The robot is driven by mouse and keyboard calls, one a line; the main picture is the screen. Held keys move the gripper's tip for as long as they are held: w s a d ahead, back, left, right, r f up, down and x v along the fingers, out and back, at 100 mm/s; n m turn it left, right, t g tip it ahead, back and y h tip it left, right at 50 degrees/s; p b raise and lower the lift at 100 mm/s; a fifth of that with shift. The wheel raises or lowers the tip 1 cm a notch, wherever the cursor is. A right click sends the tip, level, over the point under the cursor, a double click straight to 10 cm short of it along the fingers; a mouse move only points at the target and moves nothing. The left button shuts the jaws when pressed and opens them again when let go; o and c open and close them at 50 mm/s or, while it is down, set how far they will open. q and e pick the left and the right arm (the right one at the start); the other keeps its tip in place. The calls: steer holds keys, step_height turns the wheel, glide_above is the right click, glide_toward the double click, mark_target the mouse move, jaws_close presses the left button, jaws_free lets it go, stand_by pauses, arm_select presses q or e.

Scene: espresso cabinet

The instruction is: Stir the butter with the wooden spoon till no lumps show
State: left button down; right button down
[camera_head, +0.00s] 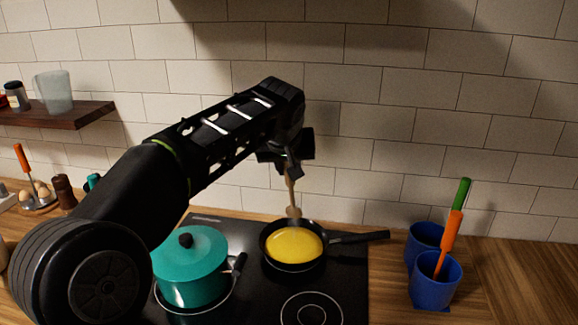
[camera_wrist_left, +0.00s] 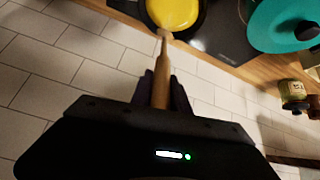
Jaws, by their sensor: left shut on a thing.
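A black frying pan (camera_head: 265,251) sits on the back right of the stove and holds smooth-looking yellow butter (camera_head: 294,244); no lumps can be made out at this size. The butter (camera_wrist_left: 172,12) also shows at the top of the left wrist view. My left gripper (camera_head: 288,162) is above the pan, shut on the wooden spoon (camera_head: 291,190), which hangs down with its head at the pan's back rim. In the left wrist view the spoon (camera_wrist_left: 162,88) points from the fingers toward the pan. I cannot tell whether its head touches the butter. My right gripper is not in view.
A teal lidded pot (camera_head: 190,275) stands left of the pan on the black stove (camera_head: 345,285). The pan's handle (camera_head: 362,237) points right. Blue cups (camera_head: 436,290) with orange- and green-handled utensils stand on the right counter. A wooden shelf (camera_head: 60,116) is at the left.

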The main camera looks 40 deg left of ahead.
mark_target(291, 189)
arm_select(q)
step_height(291, 189, down, 9)
steer(key=b, duration=0.7)
steer(key=shift+b, duration=0.3)
steer(key=shift+s+d, duration=0.1)
steer(key=shift+s, duration=0.05)
stand_by(0.5)
